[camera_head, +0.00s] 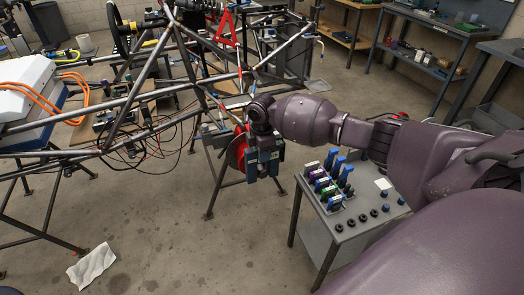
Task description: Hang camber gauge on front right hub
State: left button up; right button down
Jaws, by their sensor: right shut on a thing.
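My right arm comes in from the right, and its dark gripper (264,168) is at the chassis's near corner. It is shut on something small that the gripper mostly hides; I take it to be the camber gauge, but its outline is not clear. A red disc at the front right hub (236,152) shows just left of the gripper and is partly covered by it. I cannot tell whether the held thing touches the hub. The tube chassis (135,97) stretches to the left on stands. My left gripper is not in view.
A small grey table (325,247) below my right arm holds blue, green and purple-topped items and several dark round pieces. A white cloth (91,264) lies on the floor. Workbenches (437,70) stand at the back right. The floor at front centre is clear.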

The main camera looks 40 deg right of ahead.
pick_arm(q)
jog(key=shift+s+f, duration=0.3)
pick_arm(e)
jog(key=shift+f, duration=0.4)
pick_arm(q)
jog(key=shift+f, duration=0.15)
pick_arm(e)
jog(key=shift+f, duration=0.35)
pick_arm(q)
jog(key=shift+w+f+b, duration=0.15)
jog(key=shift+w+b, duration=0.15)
jog(key=shift+b, duration=0.15)
pick_arm(e)
jog(key=shift+f, duration=0.55)
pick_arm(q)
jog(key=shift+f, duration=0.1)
pick_arm(e)
jog(key=shift+f, duration=0.2)
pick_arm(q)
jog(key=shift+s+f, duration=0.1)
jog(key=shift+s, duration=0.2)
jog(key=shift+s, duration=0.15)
pick_arm(e)
jog(key=c, duration=0.8)
grip_release()
